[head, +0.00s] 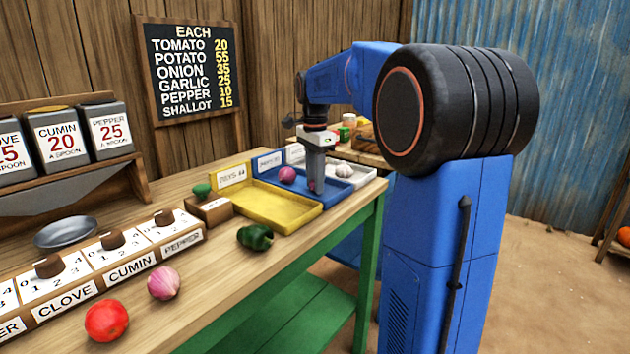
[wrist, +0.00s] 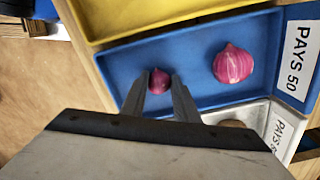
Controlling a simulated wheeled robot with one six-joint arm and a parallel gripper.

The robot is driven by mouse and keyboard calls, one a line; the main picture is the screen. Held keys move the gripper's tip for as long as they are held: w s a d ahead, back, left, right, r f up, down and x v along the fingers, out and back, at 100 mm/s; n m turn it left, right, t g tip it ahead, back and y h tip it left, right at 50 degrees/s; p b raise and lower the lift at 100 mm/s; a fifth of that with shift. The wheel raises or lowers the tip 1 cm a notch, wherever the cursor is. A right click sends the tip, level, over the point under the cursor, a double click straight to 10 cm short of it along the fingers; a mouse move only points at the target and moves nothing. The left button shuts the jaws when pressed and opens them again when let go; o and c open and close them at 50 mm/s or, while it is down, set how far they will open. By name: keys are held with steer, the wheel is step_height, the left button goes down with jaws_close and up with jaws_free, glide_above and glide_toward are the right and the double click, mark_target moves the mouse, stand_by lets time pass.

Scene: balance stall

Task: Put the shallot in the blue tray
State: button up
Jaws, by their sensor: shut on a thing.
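The shallot (wrist: 159,81) is a small dark purple-red bulb between my fingertips in the wrist view. My gripper (wrist: 158,84) is shut on it, low over the blue tray (wrist: 125,62). In the head view my gripper (head: 316,186) points straight down into the blue tray (head: 335,193), and only a bit of the shallot (head: 312,187) shows beside the fingers. I cannot tell whether the shallot touches the tray floor. A larger pink-purple bulb (wrist: 232,63) lies apart in the same tray, near the "PAYS 50" label; it also shows in the head view (head: 287,175).
A yellow tray (head: 270,206) adjoins the blue one, and a white tray (head: 362,174) with garlic (head: 344,170) is on its other side. A green pepper (head: 255,237), a red tomato (head: 106,320) and a purple onion (head: 163,283) lie on the table. A price board (head: 188,70) hangs behind.

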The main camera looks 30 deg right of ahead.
steer(key=shift+f, duration=0.1)
steer(key=o, duration=1)
step_height(320, 180, up, 12)
stand_by(0.6)
